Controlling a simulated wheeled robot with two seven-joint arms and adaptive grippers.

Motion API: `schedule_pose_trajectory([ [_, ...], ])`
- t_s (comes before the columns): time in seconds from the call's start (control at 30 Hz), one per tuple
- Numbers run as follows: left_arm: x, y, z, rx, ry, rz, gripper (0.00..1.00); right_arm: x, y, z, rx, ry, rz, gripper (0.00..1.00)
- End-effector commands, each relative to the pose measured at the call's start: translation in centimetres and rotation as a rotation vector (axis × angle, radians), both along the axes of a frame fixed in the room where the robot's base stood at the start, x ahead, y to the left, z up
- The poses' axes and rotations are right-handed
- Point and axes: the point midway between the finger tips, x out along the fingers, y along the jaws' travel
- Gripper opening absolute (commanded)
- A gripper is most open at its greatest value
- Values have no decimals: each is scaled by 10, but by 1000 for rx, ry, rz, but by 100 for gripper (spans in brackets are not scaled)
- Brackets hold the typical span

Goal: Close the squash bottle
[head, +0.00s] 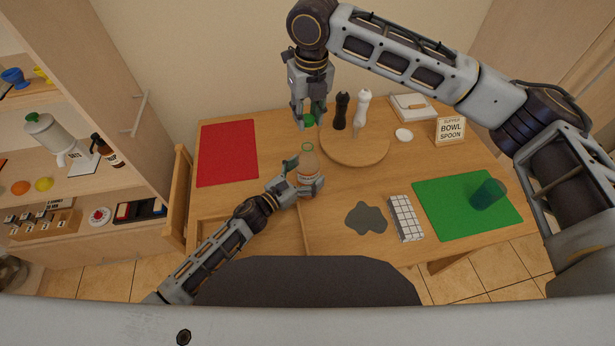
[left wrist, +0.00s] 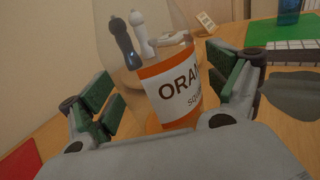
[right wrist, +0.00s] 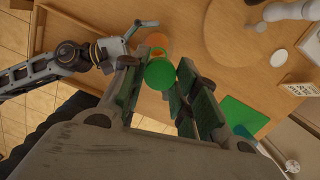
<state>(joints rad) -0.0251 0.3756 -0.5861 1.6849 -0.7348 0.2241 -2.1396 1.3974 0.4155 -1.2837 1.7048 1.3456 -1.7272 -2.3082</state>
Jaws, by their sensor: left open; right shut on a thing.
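The squash bottle (head: 309,162) is clear with an orange-bordered white label and a green ring at its neck; it stands upright on the table. My left gripper (head: 308,188) is open, its fingers on either side of the bottle. In the left wrist view the label of the squash bottle (left wrist: 178,92) shows between the spread green pads. My right gripper (head: 310,122) is shut on the green cap (head: 309,119), above and slightly behind the bottle in the head view. In the right wrist view the cap (right wrist: 160,75) sits between the fingertips, with orange beyond it.
A round wooden board (head: 352,150) with a dark mill (head: 341,110) and a white mill (head: 361,110) is behind right. A red mat (head: 227,153) lies left, a green mat (head: 450,212) with a teal cup (head: 488,194) right. A grey spill (head: 367,218) lies near a checked cloth (head: 405,218).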

Motion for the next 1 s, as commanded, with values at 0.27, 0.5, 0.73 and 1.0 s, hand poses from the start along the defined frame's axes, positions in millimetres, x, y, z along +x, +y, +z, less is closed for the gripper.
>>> schedule_pose_trajectory([
  [0.27, 7, -6, 0, 0, 0, 0, 90, 0, 0, 0, 0, 0, 0, 23],
  [0.5, 7, -6, 0, 0, 0, 0, 90, 0, 0, 0, 0, 0, 0, 23],
  [0.73, 7, -6, 0, 0, 0, 0, 63, 0, 0, 0, 0, 0, 0, 23],
  [1.0, 6, -6, 0, 1, -1, 0, 28, 0, 0, 0, 0, 0, 0, 23],
])
